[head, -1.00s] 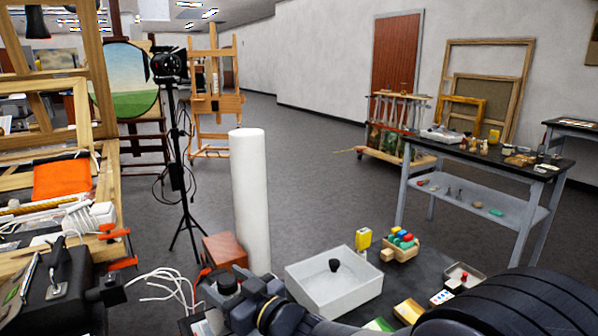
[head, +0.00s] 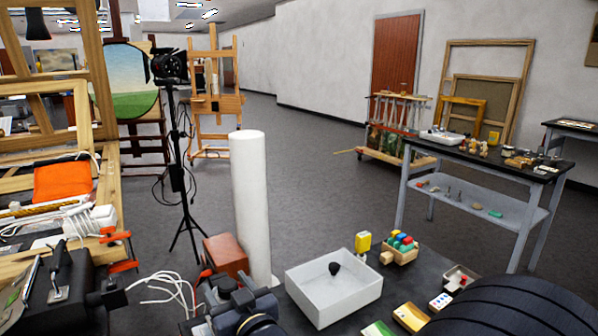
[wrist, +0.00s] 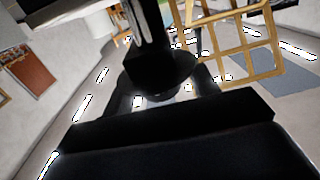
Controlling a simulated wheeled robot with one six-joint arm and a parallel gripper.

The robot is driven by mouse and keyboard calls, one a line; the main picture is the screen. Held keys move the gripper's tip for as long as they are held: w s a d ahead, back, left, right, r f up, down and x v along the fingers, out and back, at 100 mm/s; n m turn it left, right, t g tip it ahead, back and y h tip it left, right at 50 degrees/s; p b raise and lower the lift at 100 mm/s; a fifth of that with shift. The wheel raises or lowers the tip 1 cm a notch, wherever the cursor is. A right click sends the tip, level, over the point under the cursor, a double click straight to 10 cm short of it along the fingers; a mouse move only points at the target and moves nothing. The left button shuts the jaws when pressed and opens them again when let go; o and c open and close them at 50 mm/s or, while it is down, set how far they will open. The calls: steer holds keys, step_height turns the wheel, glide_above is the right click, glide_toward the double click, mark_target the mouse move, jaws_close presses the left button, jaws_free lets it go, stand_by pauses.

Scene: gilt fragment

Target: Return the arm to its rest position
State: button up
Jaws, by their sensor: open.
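My arm (head: 243,305) shows at the bottom edge of the head view, as dark links left of the white box. My gripper (wrist: 165,105) shows only as large dark shapes in the wrist view. It is open, with nothing seen held in it. Its fingertips are not clear there and are out of sight in the head view. The wrist view behind it is tilted, with ceiling lights, a brown door and a wooden frame.
A white cylinder (head: 251,200) stands behind, beside a reddish-brown box (head: 226,254). Wooden block (head: 400,250) with coloured tops and a yellow container (head: 363,242) stand right.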

steer(key=shift+m+t+h+p, duration=0.4)
steer(key=shift+m+h+p, duration=0.1)
steer(key=shift+h, duration=0.1)
steer(key=shift+d, duration=0.1)
